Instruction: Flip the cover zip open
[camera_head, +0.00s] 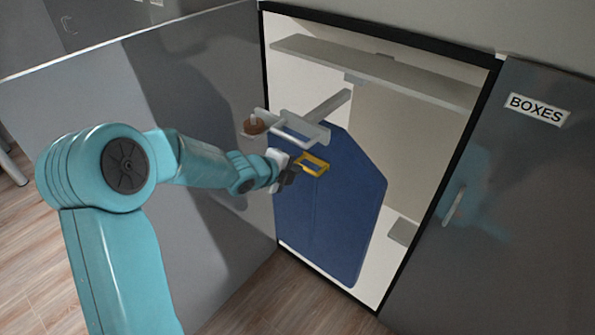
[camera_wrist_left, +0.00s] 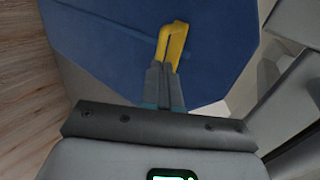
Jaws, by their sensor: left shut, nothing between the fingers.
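A blue garment cover (camera_head: 345,205) hangs inside the open cupboard. A yellow zip pull (camera_head: 313,165), shaped like a loop, sits on its upper front. My left gripper (camera_head: 295,168) is shut and empty, at the left end of the pull. In the left wrist view, the blue cover (camera_wrist_left: 100,40) fills the background, and the yellow pull (camera_wrist_left: 178,42) stands just beyond the tips of my closed fingers (camera_wrist_left: 164,70). The fingertips overlap its near end; I cannot tell whether they touch. My right gripper is not in view.
A grey rail (camera_head: 328,104) and a pale frame (camera_head: 301,131) are above the pull, with a brown knob (camera_head: 253,126) to the left. A shelf (camera_head: 375,70) crosses the cupboard's top. A grey door (camera_head: 500,215) labelled BOXES is right; a grey panel (camera_head: 215,70) is left.

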